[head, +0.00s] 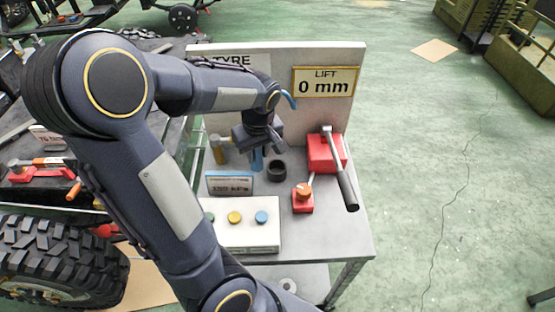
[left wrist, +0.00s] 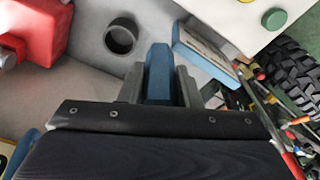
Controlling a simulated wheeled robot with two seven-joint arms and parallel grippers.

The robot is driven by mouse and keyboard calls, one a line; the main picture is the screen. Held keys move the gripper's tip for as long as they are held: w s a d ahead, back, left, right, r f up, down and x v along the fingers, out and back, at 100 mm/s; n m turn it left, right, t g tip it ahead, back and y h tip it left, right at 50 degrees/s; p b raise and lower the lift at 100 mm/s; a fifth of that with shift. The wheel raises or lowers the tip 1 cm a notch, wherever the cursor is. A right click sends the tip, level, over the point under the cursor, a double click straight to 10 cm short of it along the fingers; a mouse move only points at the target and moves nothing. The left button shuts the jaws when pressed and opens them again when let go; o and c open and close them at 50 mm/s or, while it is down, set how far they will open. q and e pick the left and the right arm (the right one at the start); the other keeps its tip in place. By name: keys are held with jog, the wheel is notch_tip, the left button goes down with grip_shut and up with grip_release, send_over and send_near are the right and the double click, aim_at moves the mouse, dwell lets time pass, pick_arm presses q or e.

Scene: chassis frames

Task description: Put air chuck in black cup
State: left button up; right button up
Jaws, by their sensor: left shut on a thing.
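The black cup (head: 276,171) stands upright on the grey bench top, and it also shows in the left wrist view (left wrist: 120,38), where it looks empty. My left gripper (head: 258,148) is just left of the cup in the head view, apart from it. It is shut on a blue piece (head: 257,161), which looks like the air chuck. In the left wrist view the blue piece (left wrist: 158,72) stands between my two grey fingers. Its lower end is partly hidden, so I cannot tell whether it touches the bench. My right gripper is not in view.
A small display (head: 230,184) and button panel (head: 250,237) are nearer. An upright board (head: 323,110) is behind.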

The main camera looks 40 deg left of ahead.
pick_arm(q)
jog(key=shift+w+d+f+p, duration=0.1)
jog(key=shift+w+f+p, duration=0.05)
jog(key=shift+w+f, duration=1.4)
jog(key=shift+w+d+f+p, duration=0.15)
jog(key=shift+w+f, duration=0.9)
jog(key=shift+f, duration=0.9)
jog(key=shift+w+d+f+p, duration=0.1)
jog(key=shift+w+f+p, duration=0.05)
jog(key=shift+w+f, duration=1.4)
jog(key=o, duration=1.1)
jog(key=shift+s+f, duration=0.15)
jog(key=shift+s, duration=0.1)
notch_tip(320, 180, up, 11)
jog(key=d, duration=0.1)
jog(key=shift+s+d+r+m+t+h, duration=1)
jog(key=shift+s+d+m, duration=1.2)
jog(key=shift+s, duration=1.15)
jog(key=shift+s+d+r+m+t+h, duration=0.7)
jog(key=shift+s+d+r+m, duration=0.8)
jog(key=shift+s+d, duration=1.45)
jog(key=shift+s+d+r+m+t+h, duration=0.85)
jog(key=shift+s+d+m, duration=1.25)
jog(key=shift+s, duration=1.65)
